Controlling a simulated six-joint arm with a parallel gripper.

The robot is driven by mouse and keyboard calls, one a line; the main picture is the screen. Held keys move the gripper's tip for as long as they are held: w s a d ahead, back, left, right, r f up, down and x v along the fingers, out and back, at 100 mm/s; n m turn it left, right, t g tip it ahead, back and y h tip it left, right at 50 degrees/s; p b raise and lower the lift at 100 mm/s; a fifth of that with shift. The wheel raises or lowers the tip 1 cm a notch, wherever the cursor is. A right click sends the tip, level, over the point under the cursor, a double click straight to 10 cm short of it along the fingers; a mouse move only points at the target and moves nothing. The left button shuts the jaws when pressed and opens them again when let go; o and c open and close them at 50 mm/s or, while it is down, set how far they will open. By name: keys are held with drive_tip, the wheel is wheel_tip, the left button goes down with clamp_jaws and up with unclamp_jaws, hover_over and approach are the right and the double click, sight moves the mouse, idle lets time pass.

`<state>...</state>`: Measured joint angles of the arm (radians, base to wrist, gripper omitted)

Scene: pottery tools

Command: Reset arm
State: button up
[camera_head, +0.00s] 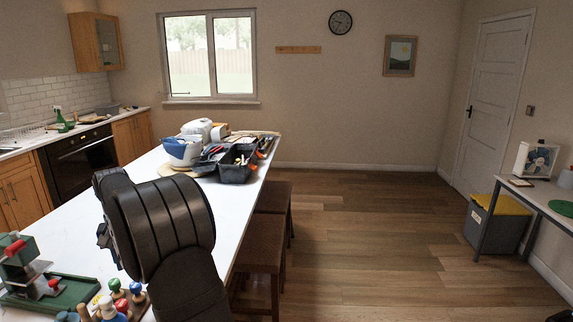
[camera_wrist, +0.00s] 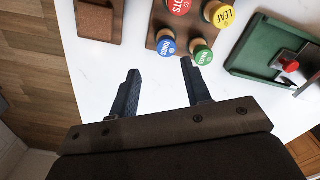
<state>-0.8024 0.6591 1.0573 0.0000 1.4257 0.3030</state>
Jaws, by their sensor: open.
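My gripper (camera_wrist: 160,78) is open and empty in the wrist view, its two dark fingers apart over the white table (camera_wrist: 150,100). Beyond the fingertips stand round-topped stamps: a blue one (camera_wrist: 166,46), a green one (camera_wrist: 202,53), a yellow one marked LEAF (camera_wrist: 220,13) and a red one (camera_wrist: 179,6). No stamp is between the fingers. In the head view my dark arm reaches over the table (camera_head: 232,205), and the fingers cannot be made out there.
A green tray with a red-knobbed tool (camera_wrist: 262,50) lies right of the stamps. A brown block (camera_wrist: 97,20) is at left. At the table's far end are a dark bin of tools (camera_head: 235,172) and a blue-white tub (camera_head: 183,150). Brown stools (camera_head: 262,243) stand along its right side.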

drive_tip(key=w+d+f+m, duration=0.2)
drive_tip(key=w+d, duration=0.2)
drive_tip(key=d, duration=0.6)
drive_tip(key=w+d+f+m, duration=0.25)
drive_tip(key=w+d, duration=0.25)
drive_tip(key=d, duration=0.5)
drive_tip(key=w+d+f+m, duration=0.2)
drive_tip(key=w+d+f, duration=0.15)
drive_tip(key=d, duration=0.65)
drive_tip(key=s+d, duration=0.2)
drive_tip(key=d, duration=0.4)
drive_tip(key=shift+d+r, duration=0.2)
drive_tip(key=shift+r, duration=0.05)
drive_tip(key=shift+w, duration=0.1)
drive_tip(key=a+r+n, duration=0.2)
drive_tip(key=a, duration=1.6)
drive_tip(key=shift+r, duration=0.3)
drive_tip(key=shift+n, duration=0.25)
